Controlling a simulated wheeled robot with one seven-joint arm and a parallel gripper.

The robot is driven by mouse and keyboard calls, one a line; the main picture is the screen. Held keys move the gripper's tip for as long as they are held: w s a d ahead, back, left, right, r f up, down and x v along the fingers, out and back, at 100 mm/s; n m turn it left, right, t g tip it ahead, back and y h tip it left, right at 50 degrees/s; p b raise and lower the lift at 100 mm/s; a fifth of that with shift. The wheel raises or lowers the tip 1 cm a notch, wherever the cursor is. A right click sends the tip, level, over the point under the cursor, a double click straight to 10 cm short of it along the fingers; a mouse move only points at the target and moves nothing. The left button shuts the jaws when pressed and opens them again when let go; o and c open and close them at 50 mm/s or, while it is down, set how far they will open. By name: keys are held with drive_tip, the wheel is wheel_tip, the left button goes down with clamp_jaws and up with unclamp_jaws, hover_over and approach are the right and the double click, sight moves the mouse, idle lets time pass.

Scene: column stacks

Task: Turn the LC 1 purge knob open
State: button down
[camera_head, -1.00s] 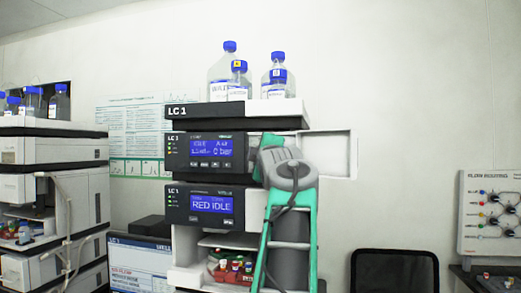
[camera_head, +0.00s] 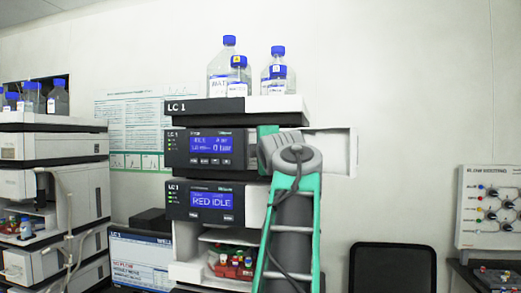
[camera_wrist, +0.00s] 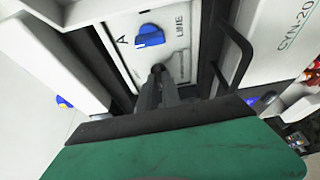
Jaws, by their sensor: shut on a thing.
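The LC 1 stack (camera_head: 205,106) stands in the middle of the head view. My gripper is hidden there behind my grey and green arm, at the right side of the upper LC 1 module (camera_head: 210,148). In the wrist view my gripper (camera_wrist: 160,76) reaches to a pale panel (camera_wrist: 178,62) and is shut on a small dark knob-like part, which I take to be the purge knob; the fingers hide most of it. A blue knob (camera_wrist: 150,36) sits just above the fingertips, between the marks "A" and "LINE", clear of them. The purge knob's turn angle cannot be told.
A black bar handle (camera_wrist: 238,50) stands out close to the right of my fingers. Blue-capped bottles (camera_head: 226,72) stand on top of the stack. A lower module (camera_head: 212,202) reads RED IDLE. A second stack (camera_head: 60,148) is at the left, a black chair (camera_head: 393,268) at the right.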

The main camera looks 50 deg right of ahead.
drive_tip(key=c, duration=1.5)
unclamp_jaws()
drive_tip(key=shift+d, duration=0.1)
drive_tip(key=shift+c, duration=0.2)
drive_tip(key=b+v, duration=0.2)
drive_tip(key=v, duration=0.5)
drive_tip(key=shift+s+a+b, duration=0.3)
drive_tip(key=shift+b, duration=0.05)
